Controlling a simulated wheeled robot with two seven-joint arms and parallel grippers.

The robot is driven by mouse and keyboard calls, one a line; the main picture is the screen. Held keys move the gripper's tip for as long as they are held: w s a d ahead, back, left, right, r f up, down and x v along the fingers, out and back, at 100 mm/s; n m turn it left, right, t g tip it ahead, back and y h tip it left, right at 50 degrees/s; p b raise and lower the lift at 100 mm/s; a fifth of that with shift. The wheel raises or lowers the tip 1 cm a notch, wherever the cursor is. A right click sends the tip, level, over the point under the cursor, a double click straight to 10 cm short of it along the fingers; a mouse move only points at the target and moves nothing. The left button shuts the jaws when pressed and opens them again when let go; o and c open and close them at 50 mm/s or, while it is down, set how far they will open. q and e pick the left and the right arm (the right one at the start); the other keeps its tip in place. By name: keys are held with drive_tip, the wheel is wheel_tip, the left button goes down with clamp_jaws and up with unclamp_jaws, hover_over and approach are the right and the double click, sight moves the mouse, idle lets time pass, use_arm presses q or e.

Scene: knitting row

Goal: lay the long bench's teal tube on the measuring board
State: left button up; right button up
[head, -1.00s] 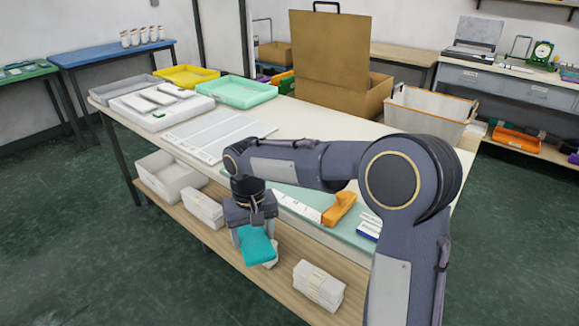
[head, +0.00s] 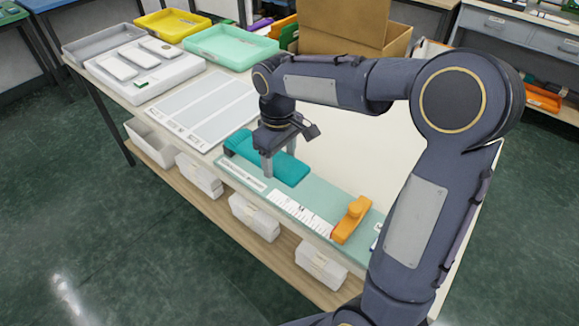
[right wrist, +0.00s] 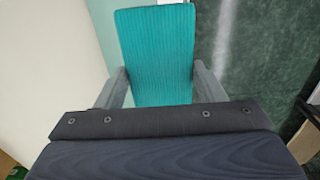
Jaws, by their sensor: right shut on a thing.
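The teal tube (head: 290,170), a flat ribbed knit piece, is held between the fingers of my right gripper (head: 279,158). In the right wrist view the tube (right wrist: 157,50) stretches out beyond the two grey fingers (right wrist: 160,88). The pale green measuring board (head: 325,196) lies along the bench's near edge, with a white ruled strip and an orange slider (head: 351,220). The tube is over the board's left part, lengthwise along it; I cannot tell whether it touches the board. Part of the tube is hidden by the gripper. My left gripper is not in view.
A white panelled board (head: 205,108) lies left of the measuring board. Grey (head: 75,50), yellow (head: 150,27) and mint (head: 205,55) trays and a white tray with pale pieces (head: 112,88) stand farther back. White bundles sit on the shelf below.

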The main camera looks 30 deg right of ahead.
sight(289, 162)
drive_tip(key=d+f, duration=0.1)
drive_tip(key=w+d+f, duration=0.1)
drive_tip(key=f, duration=0.1)
drive_tip(key=w+d+f, duration=0.1)
drive_tip(key=f, duration=0.1)
drive_tip(key=shift+d+f, duration=0.1)
drive_tip(key=shift+d, duration=0.15)
drive_tip(key=shift+w+d+f, duration=0.1)
drive_tip(key=shift+d+f, duration=0.05)
drive_tip(key=shift+f, duration=0.75)
drive_tip(key=shift+w+d+f, duration=0.1)
drive_tip(key=shift+f, duration=0.8)
drive_tip(key=shift+f, duration=0.2)
drive_tip(key=o, duration=0.9)
drive_tip(key=shift+o, duration=0.2)
drive_tip(key=shift+r, duration=0.1)
